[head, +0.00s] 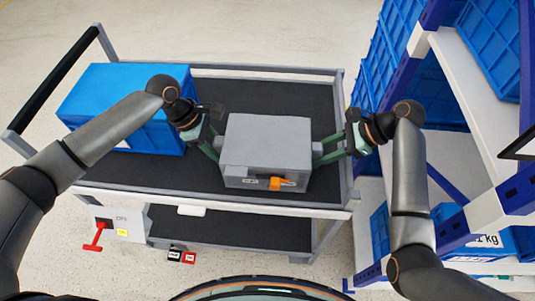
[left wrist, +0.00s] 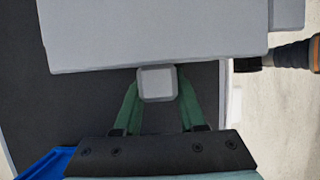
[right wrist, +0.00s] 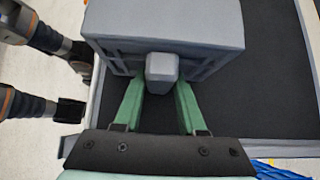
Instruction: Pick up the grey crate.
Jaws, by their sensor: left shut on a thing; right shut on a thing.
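The grey crate (head: 268,143) is a box with an orange rotary switch (head: 282,182) on its front face. It is over the dark top shelf of the cart; I cannot tell whether it touches the shelf. My left gripper (head: 216,147) is shut on the grey knob on the crate's left side, and that knob shows in the left wrist view (left wrist: 157,84). My right gripper (head: 318,150) is shut on the matching knob on the right side, which shows in the right wrist view (right wrist: 161,72). The crate looks level.
A blue crate (head: 130,78) stands on the cart's left part, behind my left arm. The cart (head: 275,96) has a raised rim and a push handle (head: 55,85) at left. Shelving with blue bins (head: 385,70) stands close on the right. A lower shelf (head: 230,224) shows below.

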